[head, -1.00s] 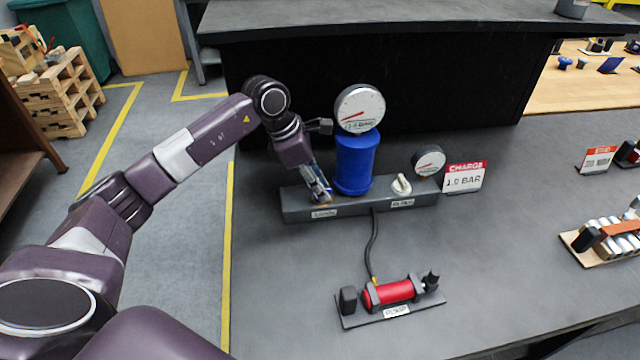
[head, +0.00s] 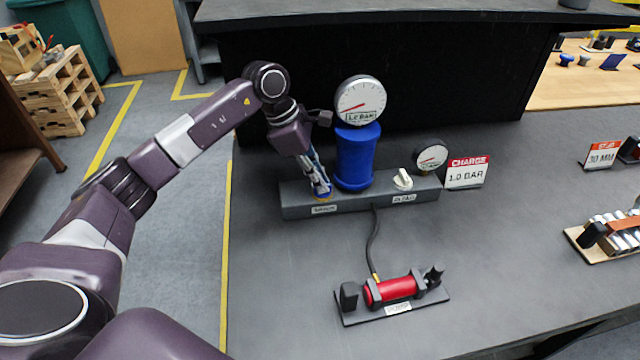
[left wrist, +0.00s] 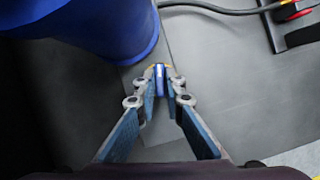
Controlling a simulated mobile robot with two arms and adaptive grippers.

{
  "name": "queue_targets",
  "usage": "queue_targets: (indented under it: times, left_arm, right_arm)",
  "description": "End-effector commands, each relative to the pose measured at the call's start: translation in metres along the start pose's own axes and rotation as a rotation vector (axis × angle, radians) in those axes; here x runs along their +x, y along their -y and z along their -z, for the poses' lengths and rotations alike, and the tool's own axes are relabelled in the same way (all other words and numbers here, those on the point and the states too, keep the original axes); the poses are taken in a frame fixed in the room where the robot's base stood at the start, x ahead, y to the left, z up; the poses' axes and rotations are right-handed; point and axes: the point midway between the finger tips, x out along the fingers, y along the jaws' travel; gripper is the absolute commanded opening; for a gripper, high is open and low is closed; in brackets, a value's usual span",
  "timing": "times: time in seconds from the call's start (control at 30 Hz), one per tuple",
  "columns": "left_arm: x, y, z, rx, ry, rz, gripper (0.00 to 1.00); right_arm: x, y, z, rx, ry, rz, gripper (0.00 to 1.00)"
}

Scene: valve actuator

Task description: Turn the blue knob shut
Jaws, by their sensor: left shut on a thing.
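The blue knob (left wrist: 159,80) shows in the left wrist view as a narrow blue piece between the fingertips. My left gripper (head: 322,192) is shut on it at the left end of the dark manifold block (head: 292,200); the fingers point down. The gripper also shows in the left wrist view (left wrist: 160,84). The fingers hide most of the knob in the head view. A blue cylinder (head: 356,158) stands on the block just right of the gripper, topped by a round gauge (head: 360,100). My right gripper is not in view.
A white knob (head: 402,180) and a small gauge (head: 431,157) are on the block's right. A sign (head: 467,172) reads "CHARGE 1.0 BAR". A hose (head: 371,245) runs to a red pump (head: 395,290) in front. The bench is clear left of the pump.

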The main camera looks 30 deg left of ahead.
Motion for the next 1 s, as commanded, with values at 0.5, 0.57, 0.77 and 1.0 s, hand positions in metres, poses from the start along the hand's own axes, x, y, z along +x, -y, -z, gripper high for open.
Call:
queue_targets:
  times: [0.5, 0.57, 0.77, 1.0]
  left_arm:
    - [0.001, -0.005, -0.001, 0.442, 0.001, 0.180, 0.00]
    - [0.001, -0.005, -0.002, 0.488, 0.002, 0.198, 0.00]
    - [0.000, -0.005, -0.002, 0.620, 0.001, 0.253, 0.00]
    - [0.000, -0.006, -0.003, 0.721, 0.001, 0.293, 0.00]
  right_arm:
    - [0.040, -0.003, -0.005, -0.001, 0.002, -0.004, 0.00]
    - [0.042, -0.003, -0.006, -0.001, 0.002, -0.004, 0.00]
    - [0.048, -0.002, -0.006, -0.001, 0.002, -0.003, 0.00]
    - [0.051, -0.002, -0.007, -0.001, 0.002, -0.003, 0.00]
